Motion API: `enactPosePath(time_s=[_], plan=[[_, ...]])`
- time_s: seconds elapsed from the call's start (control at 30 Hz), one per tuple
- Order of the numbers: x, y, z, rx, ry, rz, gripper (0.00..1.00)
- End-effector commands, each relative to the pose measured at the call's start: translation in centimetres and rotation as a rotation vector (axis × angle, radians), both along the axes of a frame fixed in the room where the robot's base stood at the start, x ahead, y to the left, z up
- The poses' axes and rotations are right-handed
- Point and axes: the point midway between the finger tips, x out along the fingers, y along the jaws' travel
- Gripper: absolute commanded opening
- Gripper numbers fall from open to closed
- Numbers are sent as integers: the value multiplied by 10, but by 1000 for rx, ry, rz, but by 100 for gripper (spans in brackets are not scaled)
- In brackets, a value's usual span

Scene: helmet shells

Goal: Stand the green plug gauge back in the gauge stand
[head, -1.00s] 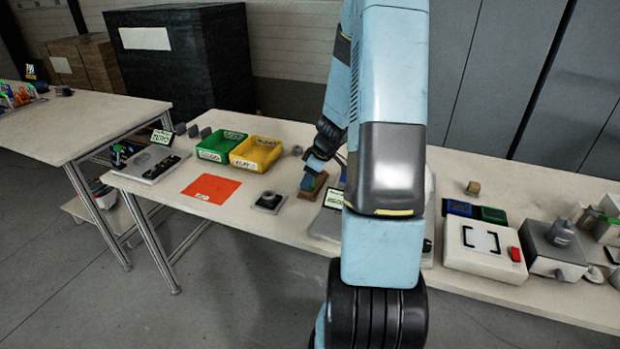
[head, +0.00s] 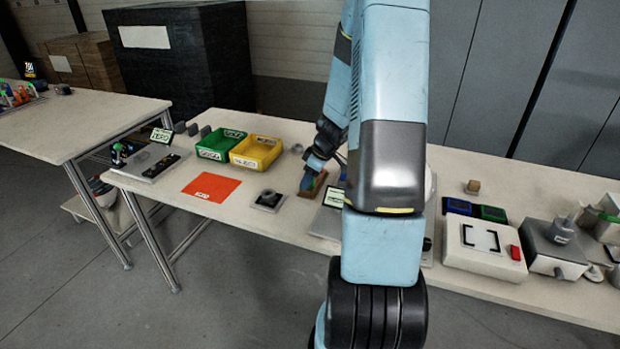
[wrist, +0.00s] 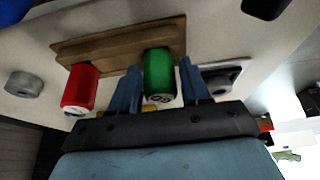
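The green plug gauge (wrist: 159,76) stands in the wooden gauge stand (wrist: 118,42) in the wrist view, its numbered end facing the camera. The red plug gauge (wrist: 80,90) stands in the same stand to its left. My gripper (wrist: 160,80) has one blue finger on each side of the green gauge, with a narrow gap visible at both sides. In the head view my gripper (head: 309,183) is low over the stand (head: 318,188), and the gauges are mostly hidden there. How deep the green gauge sits is hidden.
A grey block with a dark round top (head: 269,200) lies close left of the stand. A green bin (head: 212,152), a yellow bin (head: 247,163) and an orange mat (head: 205,191) are further left. A display device (head: 333,197) stands close right.

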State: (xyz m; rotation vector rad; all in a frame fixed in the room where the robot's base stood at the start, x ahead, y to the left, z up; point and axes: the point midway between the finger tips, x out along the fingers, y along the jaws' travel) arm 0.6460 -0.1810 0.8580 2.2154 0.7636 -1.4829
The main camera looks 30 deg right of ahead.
Motion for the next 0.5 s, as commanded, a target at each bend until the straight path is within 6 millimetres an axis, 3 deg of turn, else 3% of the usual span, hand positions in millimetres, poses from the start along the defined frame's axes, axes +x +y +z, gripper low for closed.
enactPosePath(time_s=[0.17, 0.5], plan=[[0, 0, 0, 0, 0, 0, 64], [-1, -1, 4, -1, -1, 1, 64]])
